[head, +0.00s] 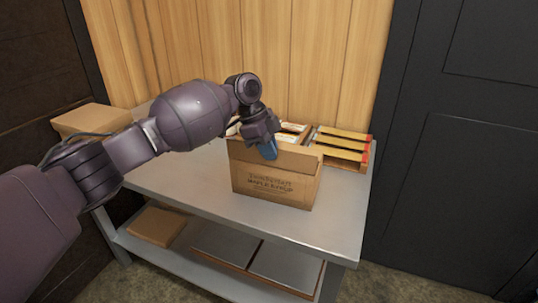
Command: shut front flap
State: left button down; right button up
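A cardboard box (276,186) with dark printing on its front stands on the grey metal table. A strip of cardboard along its top front edge, which looks like the front flap (298,160), stands raised. My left gripper (268,151) points down at the top of the box, close to this strip. Its blue fingertip overlaps the strip in the picture; I cannot tell whether they touch or whether the fingers are open. My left arm hides the box's left rear part. White items show behind the strip, partly hidden. My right gripper is out of view.
A small wooden pallet (343,147) with orange-ended slats is behind the box at right. A closed carton (92,119) sits at the back left. The metal table (200,190) is bare in front. Flat boxes lie on its lower shelf (185,255). A plank wall stands behind.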

pick_arm(q)
jog(key=shift+w+f+g, duration=0.1)
jog(key=shift+w+g, duration=0.1)
jog(key=shift+g, duration=0.1)
dwell(0.4)
jog(key=c, duration=1.3)
grip_release()
jog(key=shift+r, duration=0.2)
jog(key=v, duration=1)
jog(key=shift+w+r, duration=0.1)
jog(key=shift+r, duration=0.25)
